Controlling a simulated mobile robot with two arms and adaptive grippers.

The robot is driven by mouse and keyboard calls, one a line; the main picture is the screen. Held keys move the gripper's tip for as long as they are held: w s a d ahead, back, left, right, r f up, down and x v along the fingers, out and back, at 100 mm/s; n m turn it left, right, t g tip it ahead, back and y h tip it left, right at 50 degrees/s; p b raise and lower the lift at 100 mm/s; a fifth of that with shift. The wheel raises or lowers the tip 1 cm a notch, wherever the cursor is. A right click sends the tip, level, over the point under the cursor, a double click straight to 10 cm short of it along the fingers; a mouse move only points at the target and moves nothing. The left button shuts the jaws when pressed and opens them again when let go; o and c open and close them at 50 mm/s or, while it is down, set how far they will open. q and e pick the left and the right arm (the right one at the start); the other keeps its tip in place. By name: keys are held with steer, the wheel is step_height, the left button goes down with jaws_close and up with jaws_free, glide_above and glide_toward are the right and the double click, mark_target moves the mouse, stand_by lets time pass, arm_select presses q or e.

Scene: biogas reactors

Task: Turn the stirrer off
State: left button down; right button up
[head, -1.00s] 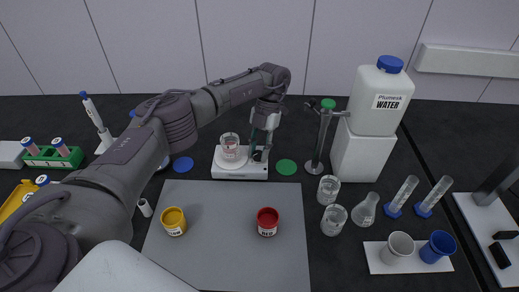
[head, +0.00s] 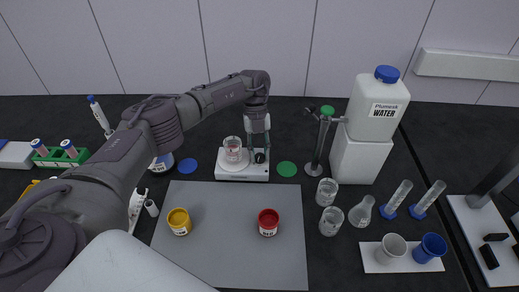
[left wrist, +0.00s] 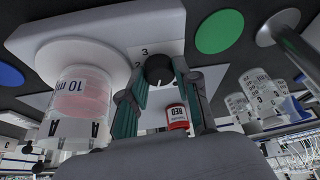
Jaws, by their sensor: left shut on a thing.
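The white stirrer (head: 228,174) stands behind the grey mat, with a glass beaker (head: 232,150) of pinkish content on its plate. Its dark round knob (head: 260,157) is at the right of its front. In the left wrist view the knob (left wrist: 159,70) shows a pale pointer mark, with the numbers 2 and 3 printed beside it. My left gripper (head: 259,151) reaches down over the knob. Its green-padded fingers (left wrist: 160,76) are shut on the knob, one on each side. My right gripper is not in view.
A green disc (head: 287,169) and a stand (head: 320,140) are right of the stirrer; a blue disc (head: 187,166) is left. A yellow jar (head: 179,221) and a red jar (head: 268,222) stand on the grey mat (head: 225,255). Glassware and a water container (head: 376,105) are further right.

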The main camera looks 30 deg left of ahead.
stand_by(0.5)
arm_select(q)
steer(key=c, duration=0.8)
jaws_free()
steer(key=shift+c, duration=0.2)
